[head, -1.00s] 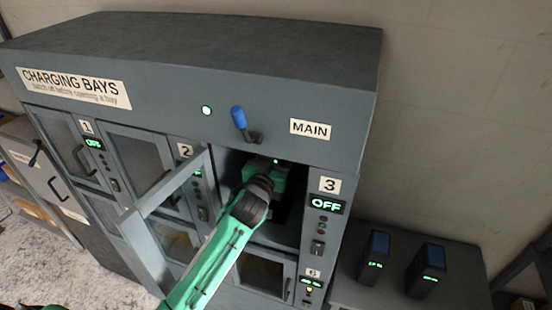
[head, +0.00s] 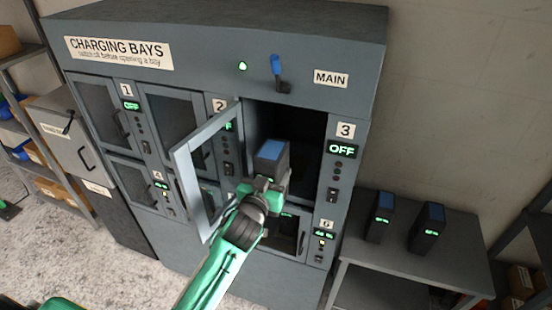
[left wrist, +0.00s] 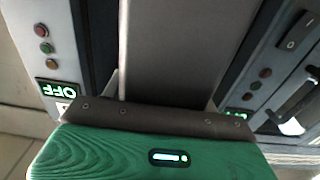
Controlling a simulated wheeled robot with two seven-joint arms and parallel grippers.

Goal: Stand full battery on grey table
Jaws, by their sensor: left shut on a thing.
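My left gripper (head: 264,186) is shut on a dark grey battery with a blue top (head: 272,156). It holds the battery upright in front of the open bay 3 (head: 305,135), whose dark inside shows behind it. In the left wrist view the battery (left wrist: 175,50) is a grey slab beyond the green gripper body; its charge display is not visible. The grey table (head: 455,262) stands right of the cabinet. My right gripper is not in view.
Two batteries with blue tops and green displays, one left (head: 380,217) and one right (head: 427,228), stand on the table. The bay door (head: 207,165) hangs open left of my gripper. The bay 3 display (head: 342,151) reads OFF. The table's front is clear.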

